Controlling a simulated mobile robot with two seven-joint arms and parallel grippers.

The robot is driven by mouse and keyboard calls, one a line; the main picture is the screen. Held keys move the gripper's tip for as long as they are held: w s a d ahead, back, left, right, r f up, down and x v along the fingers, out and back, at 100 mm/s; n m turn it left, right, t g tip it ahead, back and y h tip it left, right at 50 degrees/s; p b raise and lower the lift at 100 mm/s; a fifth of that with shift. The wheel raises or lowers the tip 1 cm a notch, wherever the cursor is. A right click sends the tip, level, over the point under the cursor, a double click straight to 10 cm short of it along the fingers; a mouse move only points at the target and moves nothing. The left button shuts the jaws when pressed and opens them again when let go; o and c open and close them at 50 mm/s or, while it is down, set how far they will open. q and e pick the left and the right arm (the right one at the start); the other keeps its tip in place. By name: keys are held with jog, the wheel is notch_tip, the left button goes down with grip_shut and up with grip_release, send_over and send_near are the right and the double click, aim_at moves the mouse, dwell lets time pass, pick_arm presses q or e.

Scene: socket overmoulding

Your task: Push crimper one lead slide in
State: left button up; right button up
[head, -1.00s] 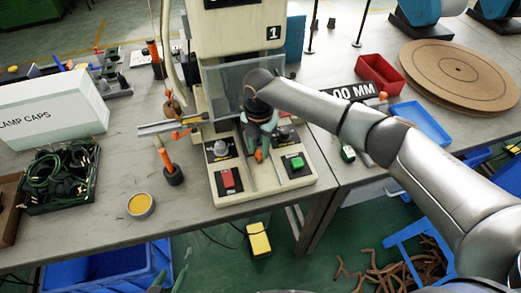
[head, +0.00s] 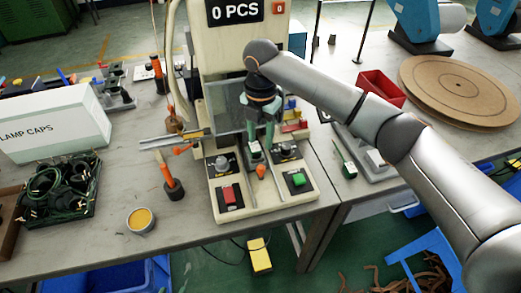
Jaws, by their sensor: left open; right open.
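Crimper one is a cream press (head: 222,110) with a clear guard, standing on the bench with a base carrying a red button (head: 230,194) and a green button (head: 298,180). The lead slide seems to be the narrow part in the middle of the base, with an orange tip (head: 261,171) towards me. My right gripper (head: 259,146) points down in front of the guard, its green fingers apart just behind the orange tip; I cannot tell whether they touch the slide. Of my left gripper (head: 174,280), only faint fingertips show at the bottom edge, away from the crimper.
An orange-handled tool (head: 168,178) stands left of the crimper, near metal rails (head: 170,139). A yellow tin (head: 140,220), a tray of green leads (head: 60,190) and a white box (head: 50,122) lie further left. A red bin (head: 381,88) stands right.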

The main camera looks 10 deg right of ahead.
notch_tip(320, 180, up, 3)
jog(key=shift+f, duration=0.2)
jog(key=shift+f, duration=0.1)
jog(key=s+a+f+m+t+y, duration=0.1)
jog(key=s+a+f+m+y, duration=0.15)
jog(key=s+f+m, duration=0.4)
jog(key=s+a+f+m+y, duration=0.1)
jog(key=s+a+f+m, duration=0.3)
jog(key=s+f, duration=0.45)
jog(key=s+d+m+t+h, duration=0.3)
jog(key=s+d+m, duration=1.1)
jog(key=d+m, duration=0.15)
jog(key=w+a+f+t+y, duration=0.1)
jog(key=w+a+f+t, duration=0.1)
jog(key=f, duration=0.3)
jog(key=w+a+f+t+y, duration=0.1)
jog(key=a+f+t, duration=0.1)
jog(key=f, duration=0.3)
jog(key=shift+w+a+f+n+t+p, duration=0.15)
jog(key=shift+w+f+n+t+p, duration=0.2)
jog(key=shift+t, duration=0.25)
